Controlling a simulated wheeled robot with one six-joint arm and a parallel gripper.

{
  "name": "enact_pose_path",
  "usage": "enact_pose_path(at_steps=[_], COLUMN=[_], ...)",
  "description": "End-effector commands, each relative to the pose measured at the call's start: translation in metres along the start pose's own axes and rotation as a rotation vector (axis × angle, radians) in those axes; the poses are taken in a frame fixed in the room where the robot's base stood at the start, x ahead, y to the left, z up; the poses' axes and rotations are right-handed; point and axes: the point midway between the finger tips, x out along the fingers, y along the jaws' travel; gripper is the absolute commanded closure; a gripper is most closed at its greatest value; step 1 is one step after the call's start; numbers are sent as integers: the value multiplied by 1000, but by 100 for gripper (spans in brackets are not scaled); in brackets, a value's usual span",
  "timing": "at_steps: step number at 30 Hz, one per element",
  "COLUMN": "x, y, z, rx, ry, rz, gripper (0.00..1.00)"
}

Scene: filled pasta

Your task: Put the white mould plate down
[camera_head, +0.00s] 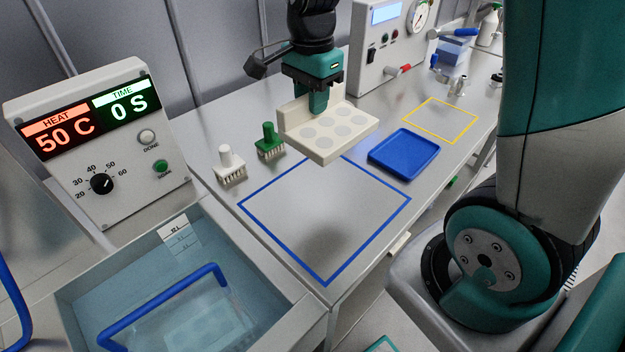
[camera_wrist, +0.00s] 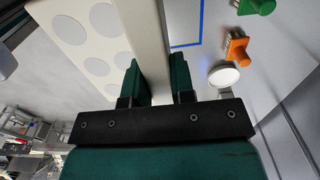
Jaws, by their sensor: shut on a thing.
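The white mould plate (camera_head: 327,137) is cream-white with several round grey hollows and a raised back wall. My gripper (camera_head: 318,103) is shut on that back wall and holds the plate above the table, near the far edge of the blue-outlined square (camera_head: 325,215). In the wrist view my gripper's two fingers (camera_wrist: 159,84) stand on either side of the wall, and the plate (camera_wrist: 80,35) shows at the upper left. A shadow lies inside the blue square, which is otherwise empty.
White (camera_head: 229,164) and green (camera_head: 269,140) stamps stand left of the plate; an orange one (camera_wrist: 236,47) shows in the wrist view. A blue tray (camera_head: 404,153) lies right, before an empty yellow square (camera_head: 440,120). A water bath (camera_head: 190,285) and heater panel (camera_head: 98,135) are left.

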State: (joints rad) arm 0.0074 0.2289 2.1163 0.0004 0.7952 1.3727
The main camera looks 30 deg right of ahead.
Motion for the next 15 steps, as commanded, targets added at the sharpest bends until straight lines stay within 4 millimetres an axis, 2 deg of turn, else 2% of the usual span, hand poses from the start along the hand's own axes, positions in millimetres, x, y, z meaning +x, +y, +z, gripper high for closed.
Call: enact_pose_path(at_steps=[9, 15], x=[89, 133], y=[2, 2], z=[0, 0], rx=[-1, -2], ry=[-2, -1], rz=[10, 7], gripper=[100, 100])
